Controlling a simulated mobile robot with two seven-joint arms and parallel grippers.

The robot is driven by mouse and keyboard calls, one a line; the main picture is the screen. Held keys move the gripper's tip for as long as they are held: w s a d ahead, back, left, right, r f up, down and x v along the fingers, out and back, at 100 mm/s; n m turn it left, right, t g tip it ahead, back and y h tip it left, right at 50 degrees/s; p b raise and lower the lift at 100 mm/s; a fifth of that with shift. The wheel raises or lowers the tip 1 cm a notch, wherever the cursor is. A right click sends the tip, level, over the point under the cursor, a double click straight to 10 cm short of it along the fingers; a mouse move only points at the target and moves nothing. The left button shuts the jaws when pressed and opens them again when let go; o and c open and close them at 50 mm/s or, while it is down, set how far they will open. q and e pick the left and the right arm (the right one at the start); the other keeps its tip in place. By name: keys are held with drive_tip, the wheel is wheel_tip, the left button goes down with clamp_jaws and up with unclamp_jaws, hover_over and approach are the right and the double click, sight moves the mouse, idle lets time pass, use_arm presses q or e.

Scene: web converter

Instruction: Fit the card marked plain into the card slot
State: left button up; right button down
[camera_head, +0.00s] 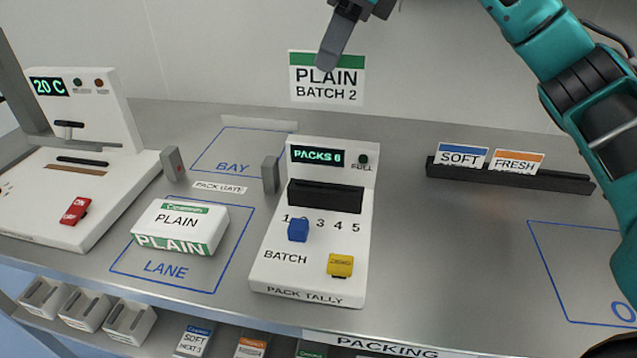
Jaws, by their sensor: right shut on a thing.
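The card marked PLAIN, BATCH 2 (327,88) is white with a green top band. It is upright, high above the back of the bench, its face towards me. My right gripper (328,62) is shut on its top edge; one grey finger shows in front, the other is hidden. Below the card stands the white PACK TALLY unit (275,260). A black slot (325,197) crosses its upper front and holds no card; the held card is clear of it. My left gripper is not in view.
A black rack (520,179) holds the SOFT (461,157) and FRESH (518,162) cards at right. A PLAIN pack (180,225) lies in the LANE outline. Grey gate posts (271,175) stand beside the tally unit. A white machine (90,190) stands at left. The bench's right front is clear.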

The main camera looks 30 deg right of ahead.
wheel_tip(320, 180, down, 19)
drive_tip(key=shift+s+b, duration=0.15)
drive_tip(key=shift+b, duration=0.5)
drive_tip(key=shift+f, duration=0.2)
drive_tip(key=shift+f, duration=0.15)
drive_tip(key=c, duration=1.3)
unclamp_jaws()
